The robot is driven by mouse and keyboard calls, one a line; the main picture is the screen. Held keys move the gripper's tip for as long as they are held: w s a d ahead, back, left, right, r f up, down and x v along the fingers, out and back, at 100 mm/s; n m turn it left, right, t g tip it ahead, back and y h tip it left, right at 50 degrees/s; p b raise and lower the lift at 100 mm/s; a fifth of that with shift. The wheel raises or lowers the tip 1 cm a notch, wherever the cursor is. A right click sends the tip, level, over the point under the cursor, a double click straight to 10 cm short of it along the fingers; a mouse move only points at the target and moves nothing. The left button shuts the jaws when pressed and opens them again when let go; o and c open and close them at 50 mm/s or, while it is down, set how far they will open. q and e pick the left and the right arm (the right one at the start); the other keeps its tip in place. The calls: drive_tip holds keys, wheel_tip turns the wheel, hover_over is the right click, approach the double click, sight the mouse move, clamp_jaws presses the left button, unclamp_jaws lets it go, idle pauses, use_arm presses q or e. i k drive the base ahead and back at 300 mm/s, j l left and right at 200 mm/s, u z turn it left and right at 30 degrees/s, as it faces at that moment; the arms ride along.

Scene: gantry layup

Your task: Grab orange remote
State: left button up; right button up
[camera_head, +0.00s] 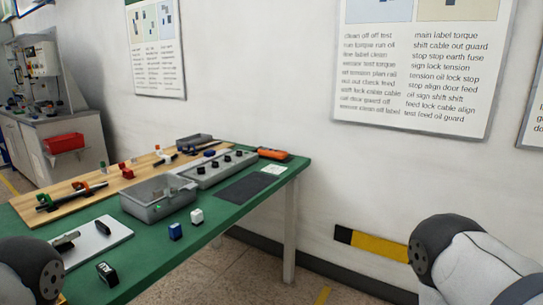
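The orange remote (273,153) lies at the back right end of the green table (222,216), close to the wall. It looks orange with dark ends. Nothing is touching it except the table. Parts of my arms show at the lower left and lower right edges, well apart from the remote. Neither gripper's fingers can be seen.
A grey control box (219,168) with dark knobs stands left of the remote. A dark mat (243,189) and white card (274,169) lie in front. A grey bin (158,199), a blue block (175,231) and a white block (197,216) stand nearer. Floor right of the table is clear.

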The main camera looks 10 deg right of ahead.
sight(281, 155)
drive_tip(key=i+l+z, duration=0.15)
drive_tip(key=i+l, duration=0.4)
drive_tip(key=i+l+z, duration=0.15)
drive_tip(key=i+l, duration=0.35)
drive_tip(key=i, duration=0.3)
